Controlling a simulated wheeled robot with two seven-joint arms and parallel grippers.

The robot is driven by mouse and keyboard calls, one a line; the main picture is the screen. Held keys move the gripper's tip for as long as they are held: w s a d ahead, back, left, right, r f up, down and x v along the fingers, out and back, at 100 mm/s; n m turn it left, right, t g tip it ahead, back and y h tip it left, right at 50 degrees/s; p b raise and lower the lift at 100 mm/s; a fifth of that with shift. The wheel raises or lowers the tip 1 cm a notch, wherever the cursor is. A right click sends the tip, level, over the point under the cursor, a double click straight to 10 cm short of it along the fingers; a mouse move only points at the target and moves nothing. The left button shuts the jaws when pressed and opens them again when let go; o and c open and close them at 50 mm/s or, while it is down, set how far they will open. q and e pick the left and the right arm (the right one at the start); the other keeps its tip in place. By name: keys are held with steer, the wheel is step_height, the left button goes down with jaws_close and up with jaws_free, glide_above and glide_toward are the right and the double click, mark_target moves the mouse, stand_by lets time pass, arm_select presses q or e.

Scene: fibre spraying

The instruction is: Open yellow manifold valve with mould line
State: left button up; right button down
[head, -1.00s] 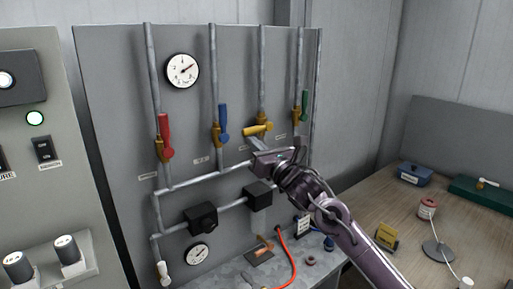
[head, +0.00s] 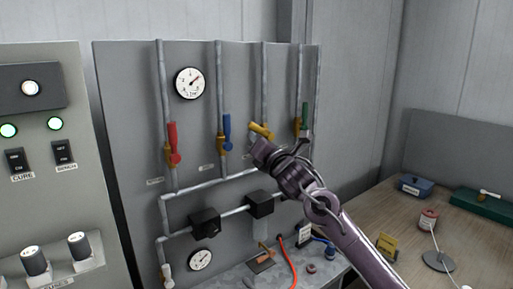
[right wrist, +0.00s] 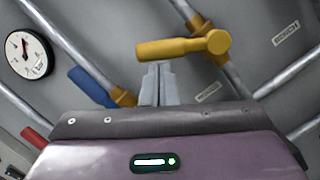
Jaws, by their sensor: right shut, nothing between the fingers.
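The yellow valve handle (head: 260,130) is on the third pipe of the grey manifold panel. It slants up to the left from its pivot, across the pipe. The right wrist view shows the yellow handle (right wrist: 170,48) close ahead, with its knob-like pivot at the right. My right gripper (head: 257,148) is just below the handle. Its fingers (right wrist: 158,72) are shut and empty, with the tips at or just under the handle's lower edge; I cannot tell whether they touch. My left gripper is not in view.
A red handle (head: 173,142), a blue handle (head: 227,130) and a green handle (head: 304,116) stand upright on the neighbouring pipes. A gauge (head: 189,83) is above. Black boxes (head: 205,223) sit on the lower piping. A wooden bench (head: 390,215) is at the right.

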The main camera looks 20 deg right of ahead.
mark_target(256, 125)
steer(key=r+m, duration=0.1)
steer(key=r+m+h+p, duration=0.1)
steer(key=m, duration=0.1)
steer(key=d+r+m, duration=0.1)
steer(key=m, duration=0.1)
steer(key=shift+w+g+h, duration=0.2)
steer(key=shift+g+h, duration=0.1)
steer(key=shift+w+d+r+m, duration=0.25)
steer(key=shift+d+r, duration=0.25)
steer(key=shift+d, duration=0.15)
steer(key=shift+w+d+r+m, duration=0.15)
steer(key=shift+w+d+r, duration=0.05)
steer(key=shift+d+r, duration=0.35)
steer(key=shift+d, duration=0.2)
